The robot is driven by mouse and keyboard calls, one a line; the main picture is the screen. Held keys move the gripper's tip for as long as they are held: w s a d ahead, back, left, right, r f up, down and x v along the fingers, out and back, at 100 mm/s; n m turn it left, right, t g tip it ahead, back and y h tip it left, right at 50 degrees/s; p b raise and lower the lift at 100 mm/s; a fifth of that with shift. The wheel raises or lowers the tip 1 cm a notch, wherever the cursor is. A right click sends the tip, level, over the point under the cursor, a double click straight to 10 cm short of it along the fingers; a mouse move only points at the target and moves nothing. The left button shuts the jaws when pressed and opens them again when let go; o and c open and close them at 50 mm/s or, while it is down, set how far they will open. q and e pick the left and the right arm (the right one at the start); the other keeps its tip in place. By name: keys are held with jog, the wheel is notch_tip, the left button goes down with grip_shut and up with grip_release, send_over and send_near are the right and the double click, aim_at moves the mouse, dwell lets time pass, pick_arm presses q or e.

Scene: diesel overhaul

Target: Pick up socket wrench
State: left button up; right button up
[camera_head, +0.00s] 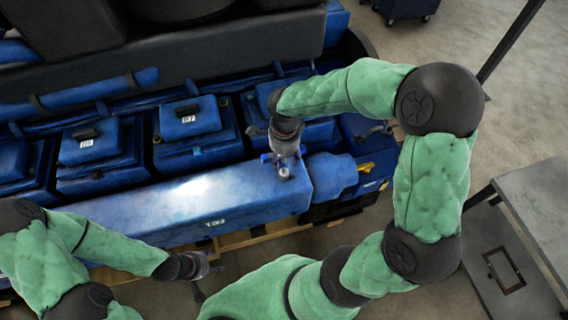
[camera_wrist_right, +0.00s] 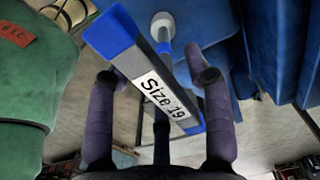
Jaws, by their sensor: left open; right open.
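The socket wrench (camera_wrist_right: 145,75) shows in the right wrist view as a grey bar with blue ends and a white "Size 19" label. A pale round socket-like end (camera_wrist_right: 162,26) is beside its upper part; how the two join is unclear. My right gripper (camera_wrist_right: 158,78) is open, with one dark finger on each side of the bar; I cannot tell whether either touches it. In the head view my right gripper (camera_head: 284,160) is over the right part of the blue engine, with the wrench small and mostly hidden there. My left gripper (camera_head: 208,264) is open and empty near the lower left.
The blue engine (camera_head: 215,203) with several raised covers (camera_head: 190,118) fills the left and middle. A grey table (camera_head: 530,205) stands at the right. A blue wheeled cabinet (camera_head: 408,8) is at the top. Open floor (camera_head: 520,110) lies between them.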

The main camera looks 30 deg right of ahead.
jog(key=shift+w+f, duration=0.15)
jog(key=shift+f, duration=0.2)
jog(key=shift+c, duration=0.9)
grip_shut()
jog(key=shift+r, duration=0.15)
